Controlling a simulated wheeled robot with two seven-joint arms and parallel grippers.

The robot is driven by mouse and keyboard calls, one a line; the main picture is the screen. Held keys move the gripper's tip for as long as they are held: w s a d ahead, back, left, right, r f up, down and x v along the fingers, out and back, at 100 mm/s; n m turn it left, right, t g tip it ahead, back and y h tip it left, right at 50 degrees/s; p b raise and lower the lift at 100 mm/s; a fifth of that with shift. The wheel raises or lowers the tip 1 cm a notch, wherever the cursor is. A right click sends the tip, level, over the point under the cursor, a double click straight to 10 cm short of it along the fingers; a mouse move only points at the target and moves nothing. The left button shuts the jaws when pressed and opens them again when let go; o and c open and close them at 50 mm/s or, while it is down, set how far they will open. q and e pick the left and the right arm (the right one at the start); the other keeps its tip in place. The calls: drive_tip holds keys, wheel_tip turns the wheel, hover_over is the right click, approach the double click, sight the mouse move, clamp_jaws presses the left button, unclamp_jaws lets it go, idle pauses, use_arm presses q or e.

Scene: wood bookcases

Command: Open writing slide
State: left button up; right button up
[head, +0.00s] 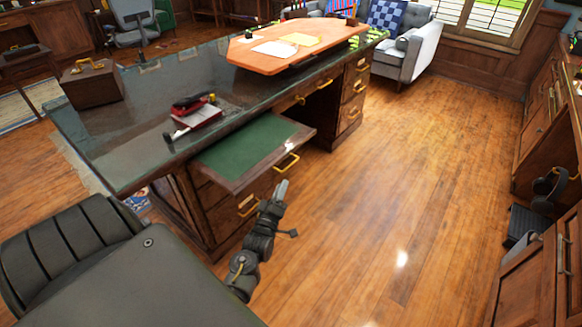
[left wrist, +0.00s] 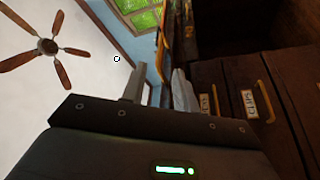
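The writing slide (head: 245,148), a wood-framed board with a green top, sticks out from the side of the dark desk (head: 135,95). A yellow handle (head: 287,163) shows at its front edge; I cannot tell whether it belongs to the slide. My left gripper (head: 281,188) is just below and in front of that edge, apart from the handle as far as I can see. In the left wrist view the two fingers (left wrist: 157,88) stand apart with nothing between them. My right gripper is not in view.
Drawers with yellow handles (head: 247,205) are below the slide. A red and black stapler-like object (head: 195,112) and a wooden box (head: 90,84) lie on the desktop, with an orange board (head: 295,45) farther back. Open wood floor (head: 400,190) lies to the right.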

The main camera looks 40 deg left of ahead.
sight(291, 165)
use_arm(q)
drive_tip(key=x, duration=1)
drive_tip(key=shift+w, duration=0.2)
clamp_jaws()
